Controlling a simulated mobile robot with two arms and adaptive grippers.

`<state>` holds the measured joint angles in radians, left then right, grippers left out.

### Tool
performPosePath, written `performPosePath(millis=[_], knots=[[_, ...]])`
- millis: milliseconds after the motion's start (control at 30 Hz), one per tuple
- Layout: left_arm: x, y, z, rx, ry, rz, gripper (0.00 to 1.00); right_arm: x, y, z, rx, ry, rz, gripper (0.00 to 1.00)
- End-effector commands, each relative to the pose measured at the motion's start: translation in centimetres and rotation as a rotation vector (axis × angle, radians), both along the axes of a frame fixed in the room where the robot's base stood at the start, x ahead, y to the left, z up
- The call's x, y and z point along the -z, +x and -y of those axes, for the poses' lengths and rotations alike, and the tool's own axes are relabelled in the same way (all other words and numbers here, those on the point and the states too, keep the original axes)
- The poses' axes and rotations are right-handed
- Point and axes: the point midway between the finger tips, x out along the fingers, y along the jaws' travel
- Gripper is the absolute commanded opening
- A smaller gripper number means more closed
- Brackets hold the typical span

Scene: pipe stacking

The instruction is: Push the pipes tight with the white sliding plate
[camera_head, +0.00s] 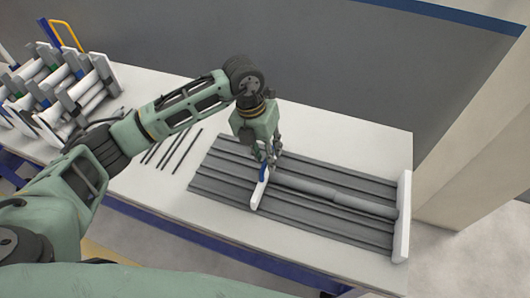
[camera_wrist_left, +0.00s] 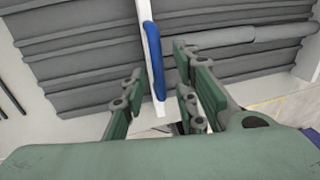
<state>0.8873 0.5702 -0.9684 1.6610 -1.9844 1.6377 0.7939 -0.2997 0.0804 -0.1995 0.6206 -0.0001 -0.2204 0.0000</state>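The white sliding plate (camera_head: 260,192) stands upright across a grey grooved tray (camera_head: 225,160), with a blue handle (camera_head: 263,171) on it. Two grey pipes lie in line in one groove: a nearer pipe (camera_head: 303,187) on the plate's right and a farther pipe (camera_head: 366,206) reaching to the white end wall (camera_head: 403,218). My left gripper (camera_head: 270,158) is low over the plate. In the left wrist view the blue handle (camera_wrist_left: 154,62) lies between its green fingers (camera_wrist_left: 158,72), with gaps visible on both sides. My right gripper is out of view.
The tray lies on a white table (camera_head: 165,205). Several thin dark rods (camera_head: 180,149) lie left of the tray. A rack of white and grey pipe parts (camera_head: 62,88) stands at the far left. The table's front strip is clear.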

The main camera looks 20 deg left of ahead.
Motion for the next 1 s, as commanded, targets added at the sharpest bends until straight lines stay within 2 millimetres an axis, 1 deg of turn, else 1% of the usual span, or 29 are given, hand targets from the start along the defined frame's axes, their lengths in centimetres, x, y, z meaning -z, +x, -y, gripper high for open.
performPosePath(millis=[167, 267, 367, 700, 833, 1000], knots=[[0.0, 0.0, -0.1, -0.001, 0.001, 0.000, 0.28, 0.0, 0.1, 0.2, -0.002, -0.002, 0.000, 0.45], [-0.6, 0.1, -0.2, -0.001, 0.002, 0.001, 0.28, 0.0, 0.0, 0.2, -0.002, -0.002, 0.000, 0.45], [-1.9, 0.2, -0.4, -0.001, 0.000, 0.003, 0.28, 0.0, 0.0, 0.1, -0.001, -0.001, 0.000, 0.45], [-8.9, 0.3, -1.8, 0.000, 0.001, 0.004, 0.28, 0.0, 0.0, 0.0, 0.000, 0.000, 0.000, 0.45], [-10.6, 0.3, -2.1, 0.000, 0.001, 0.001, 0.28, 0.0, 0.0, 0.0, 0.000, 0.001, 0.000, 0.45], [-11.7, 0.2, -2.4, -0.001, 0.001, 0.000, 0.28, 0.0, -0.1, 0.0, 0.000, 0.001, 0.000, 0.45]])
